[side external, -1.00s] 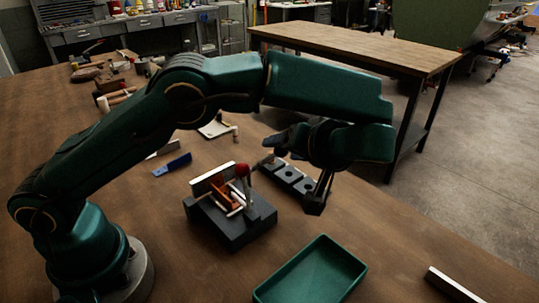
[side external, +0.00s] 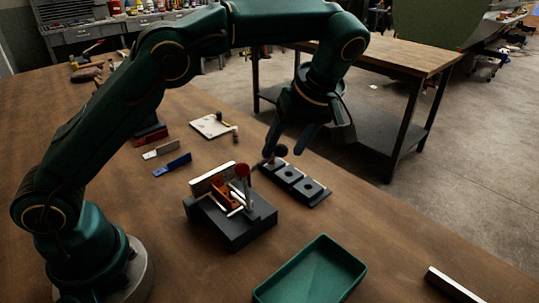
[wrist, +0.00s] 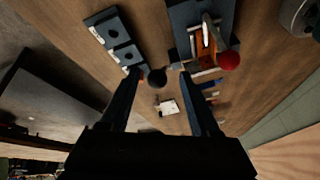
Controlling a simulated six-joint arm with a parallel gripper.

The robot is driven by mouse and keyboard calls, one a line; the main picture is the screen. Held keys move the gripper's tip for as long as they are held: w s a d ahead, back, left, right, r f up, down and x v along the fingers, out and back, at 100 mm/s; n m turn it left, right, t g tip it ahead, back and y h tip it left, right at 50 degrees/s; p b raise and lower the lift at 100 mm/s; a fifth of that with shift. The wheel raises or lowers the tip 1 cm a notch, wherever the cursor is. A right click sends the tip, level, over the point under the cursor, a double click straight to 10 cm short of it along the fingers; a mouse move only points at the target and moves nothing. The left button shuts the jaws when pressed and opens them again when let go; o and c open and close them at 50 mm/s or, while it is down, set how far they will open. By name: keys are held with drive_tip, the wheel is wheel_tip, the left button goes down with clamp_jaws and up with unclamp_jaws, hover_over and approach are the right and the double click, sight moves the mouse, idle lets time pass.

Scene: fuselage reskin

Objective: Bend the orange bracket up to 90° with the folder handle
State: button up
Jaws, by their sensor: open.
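The orange bracket (side external: 226,186) sits in the dark folder (side external: 238,229), partly hidden by the clamp bars and handle. It also shows in the wrist view (wrist: 200,42); its bend angle is hard to read. The folder handle is an upright light rod topped by a red knob (side external: 242,171), which also shows in the wrist view (wrist: 229,60). My gripper (side external: 284,148) is open with its fingers pointing down, to the right of and behind the folder, apart from the handle. In the wrist view a black ball knob (wrist: 157,77) appears between the fingertips; whether they touch it is unclear.
A dark strip with several square blocks (side external: 307,188) lies right of the folder, near the black knob. A green tray (side external: 312,272) is in front. A blue bar (side external: 172,164), a pale plate (side external: 211,126) and a metal bar (side external: 452,285) lie on the table.

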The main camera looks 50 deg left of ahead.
drive_tip(key=shift+w+a+f+n, duration=0.35)
drive_tip(key=shift+a+f+n, duration=0.05)
drive_tip(key=shift+a, duration=0.2)
drive_tip(key=shift+x, duration=2.45)
clamp_jaws()
drive_tip(key=shift+s+d, duration=0.1)
